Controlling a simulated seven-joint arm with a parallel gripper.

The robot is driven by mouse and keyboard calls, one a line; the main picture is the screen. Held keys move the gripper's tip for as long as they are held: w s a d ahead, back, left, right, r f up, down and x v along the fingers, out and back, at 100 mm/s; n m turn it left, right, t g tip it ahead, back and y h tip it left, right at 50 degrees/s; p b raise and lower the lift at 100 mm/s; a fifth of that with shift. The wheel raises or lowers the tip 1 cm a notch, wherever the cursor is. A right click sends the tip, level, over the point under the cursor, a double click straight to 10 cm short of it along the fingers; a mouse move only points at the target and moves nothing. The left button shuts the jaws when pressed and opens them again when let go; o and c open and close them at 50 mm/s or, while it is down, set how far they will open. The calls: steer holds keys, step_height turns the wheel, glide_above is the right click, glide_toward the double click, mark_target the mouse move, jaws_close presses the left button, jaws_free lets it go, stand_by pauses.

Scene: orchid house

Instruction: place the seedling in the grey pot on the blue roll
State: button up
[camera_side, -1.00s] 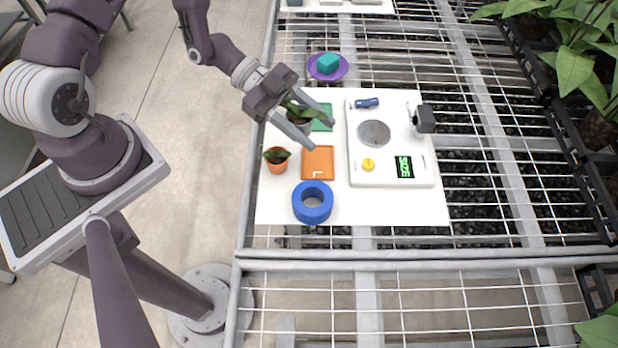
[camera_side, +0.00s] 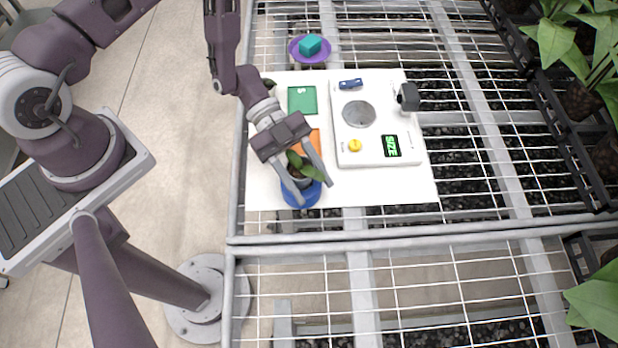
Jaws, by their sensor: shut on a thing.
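My gripper (camera_side: 315,190) is shut on the grey pot (camera_side: 296,184), one finger on each side of it. The seedling's green leaves (camera_side: 308,167) rise from the pot between the fingers. The pot is at the blue roll (camera_side: 301,199), which shows below and around it near the front left of the white board. The pot looks roughly upright. The roll's central hole is hidden, and I cannot tell whether the pot touches the roll or hangs just above it.
An orange square (camera_side: 314,141) is partly behind my gripper; a green square (camera_side: 302,100) lies farther back. A white device (camera_side: 376,152) with a SIZE display stands right. A purple saucer (camera_side: 296,56) holds a teal block (camera_side: 310,45). The board's front right is clear.

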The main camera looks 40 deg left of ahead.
steer(key=shift+f, duration=0.1)
steer(key=o, duration=1.4)
